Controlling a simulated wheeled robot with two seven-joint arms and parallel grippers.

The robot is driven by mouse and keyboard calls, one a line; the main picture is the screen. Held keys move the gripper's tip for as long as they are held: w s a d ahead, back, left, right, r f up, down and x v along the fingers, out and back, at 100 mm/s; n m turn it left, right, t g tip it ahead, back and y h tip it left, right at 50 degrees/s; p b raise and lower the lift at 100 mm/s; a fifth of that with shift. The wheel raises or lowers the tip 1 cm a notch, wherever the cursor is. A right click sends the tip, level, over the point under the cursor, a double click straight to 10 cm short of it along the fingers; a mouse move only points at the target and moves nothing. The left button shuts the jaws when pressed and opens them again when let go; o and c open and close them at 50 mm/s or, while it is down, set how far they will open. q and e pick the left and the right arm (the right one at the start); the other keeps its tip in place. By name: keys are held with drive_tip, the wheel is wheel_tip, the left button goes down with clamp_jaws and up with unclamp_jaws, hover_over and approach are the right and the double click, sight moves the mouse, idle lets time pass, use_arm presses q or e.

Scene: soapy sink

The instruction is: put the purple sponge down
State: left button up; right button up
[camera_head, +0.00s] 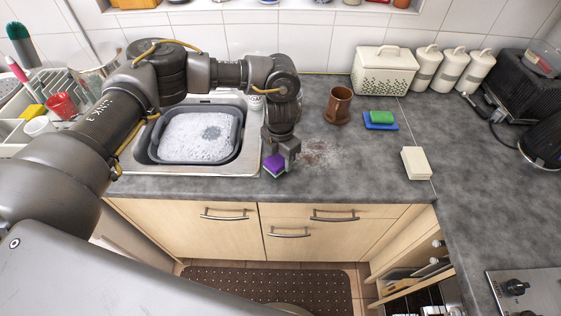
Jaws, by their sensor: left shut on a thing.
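The purple sponge (273,166) is a small block with a paler side. It is in the grasp of my left gripper (280,157), low over the counter just right of the sink. The gripper points down and is shut on the sponge. I cannot tell whether the sponge touches the counter. A brownish crumbly stain (320,153) lies on the counter right of the gripper. My right gripper is not in view.
The sink (247,160) holds a grey tub (153,158) of suds. Right of the gripper are a brown mug (338,106), a green sponge (381,117) on a blue one (372,126), and a cream block (415,162). The counter (350,180) is clear near its front edge.

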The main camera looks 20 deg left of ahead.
use_arm(q)
wheel_tip(320, 180, down, 2)
drive_tip(key=shift+f, duration=0.4)
drive_tip(key=o, duration=1)
drive_tip(key=shift+s, duration=0.1)
drive_tip(key=shift+o, duration=0.2)
